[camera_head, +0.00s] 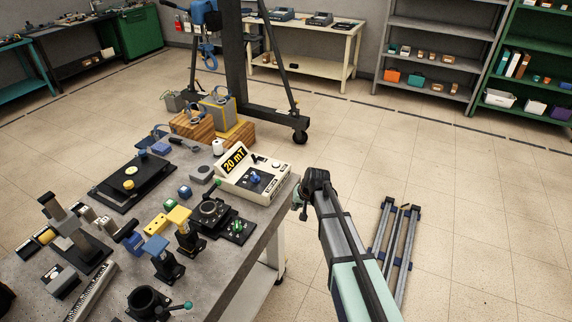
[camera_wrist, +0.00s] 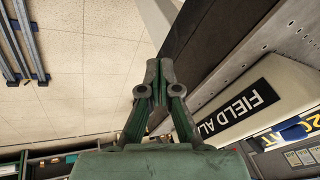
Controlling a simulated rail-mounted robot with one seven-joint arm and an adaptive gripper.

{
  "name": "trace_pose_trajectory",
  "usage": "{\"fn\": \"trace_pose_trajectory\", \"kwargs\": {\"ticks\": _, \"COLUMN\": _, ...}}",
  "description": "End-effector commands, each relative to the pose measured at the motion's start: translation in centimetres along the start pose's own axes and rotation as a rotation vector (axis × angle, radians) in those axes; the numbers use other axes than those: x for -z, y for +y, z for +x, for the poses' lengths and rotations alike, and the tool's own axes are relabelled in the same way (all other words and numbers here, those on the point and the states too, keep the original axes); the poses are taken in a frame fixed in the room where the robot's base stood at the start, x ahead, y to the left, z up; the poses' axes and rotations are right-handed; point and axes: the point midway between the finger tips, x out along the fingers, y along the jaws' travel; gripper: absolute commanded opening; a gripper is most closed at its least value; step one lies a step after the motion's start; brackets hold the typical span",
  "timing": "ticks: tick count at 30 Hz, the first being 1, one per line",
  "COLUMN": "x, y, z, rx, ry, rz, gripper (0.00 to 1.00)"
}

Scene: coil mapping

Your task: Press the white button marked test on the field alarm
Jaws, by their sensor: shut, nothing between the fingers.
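The field alarm (camera_head: 255,177) is a cream box with a yellow "20 mT" display and a blue knob on a dark panel. It stands at the table's right edge. In the head view my gripper (camera_head: 301,203) is just right of the alarm, beyond the table edge and apart from the alarm. I cannot make out the test button's marking.
The grey table (camera_head: 245,215) holds several optical mounts and blocks left of the alarm. A dark hoist frame (camera_head: 235,60) stands behind, beside wooden crates (camera_head: 192,125).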

Motion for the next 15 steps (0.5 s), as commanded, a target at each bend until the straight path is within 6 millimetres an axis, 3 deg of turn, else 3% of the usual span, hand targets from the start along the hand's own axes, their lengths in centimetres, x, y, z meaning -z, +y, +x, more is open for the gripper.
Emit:
{"fn": "trace_pose_trajectory", "kwargs": {"ticks": 1, "x": 2.0, "y": -1.2, "z": -0.9, "rx": 0.014, "ry": 0.024, "rz": -0.005, "gripper": 0.00}}
{"fn": "trace_pose_trajectory", "kwargs": {"ticks": 3, "x": 4.0, "y": -2.5, "z": -2.1, "rx": 0.031, "ry": 0.052, "rz": -0.008, "gripper": 0.00}}
{"fn": "trace_pose_trajectory", "kwargs": {"ticks": 15, "x": 14.4, "y": -9.6, "z": -8.7, "rx": 0.147, "ry": 0.211, "rz": 0.001, "gripper": 0.00}}
